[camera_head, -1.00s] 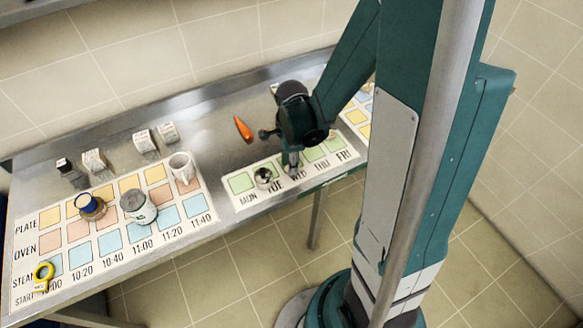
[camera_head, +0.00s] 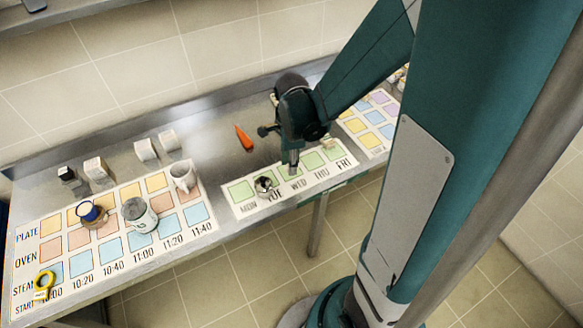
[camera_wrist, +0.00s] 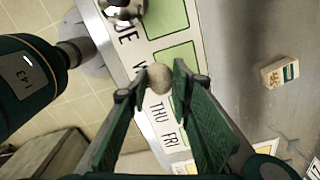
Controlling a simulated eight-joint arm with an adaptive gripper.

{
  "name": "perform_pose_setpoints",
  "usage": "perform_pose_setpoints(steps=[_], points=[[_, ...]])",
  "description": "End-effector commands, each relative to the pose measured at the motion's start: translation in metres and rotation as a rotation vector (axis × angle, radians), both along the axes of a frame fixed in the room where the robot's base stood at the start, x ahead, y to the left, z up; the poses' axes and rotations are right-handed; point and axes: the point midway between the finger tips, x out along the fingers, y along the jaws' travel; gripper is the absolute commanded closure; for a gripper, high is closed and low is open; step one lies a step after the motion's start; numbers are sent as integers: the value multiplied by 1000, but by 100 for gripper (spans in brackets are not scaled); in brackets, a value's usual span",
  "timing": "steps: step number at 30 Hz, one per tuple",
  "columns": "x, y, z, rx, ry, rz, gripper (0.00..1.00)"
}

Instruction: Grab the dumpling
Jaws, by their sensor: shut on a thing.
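The dumpling (camera_wrist: 159,77) is a small, round, beige lump in the wrist view. My gripper (camera_wrist: 158,78) is shut on it, with a green finger on either side. Below them is the weekday strip (camera_wrist: 187,15) with green squares, near its WED and THU labels. In the head view my gripper (camera_head: 292,168) points down over the strip (camera_head: 236,205), around WED. I cannot make out the dumpling in the head view. I cannot tell how far it is above the strip.
A small metal vessel (camera_head: 264,186) stands on the strip just left of my gripper. An orange carrot (camera_head: 244,138) lies behind. A small box (camera_wrist: 279,72) lies beyond the strip.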

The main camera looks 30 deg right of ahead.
Motion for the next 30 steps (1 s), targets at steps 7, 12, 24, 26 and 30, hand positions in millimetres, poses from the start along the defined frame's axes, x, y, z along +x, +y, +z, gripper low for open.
perform_pose_setpoints(steps=[7, 12, 24, 26, 30], points=[[-1, 0, 29, 0, 0, 0, 87], [0, 0, 41, 0, 0, 0, 87], [0, 0, 47, 0, 0, 0, 87], [0, 0, 47, 0, 0, 0, 87], [0, 0, 47, 0, 0, 0, 87]])
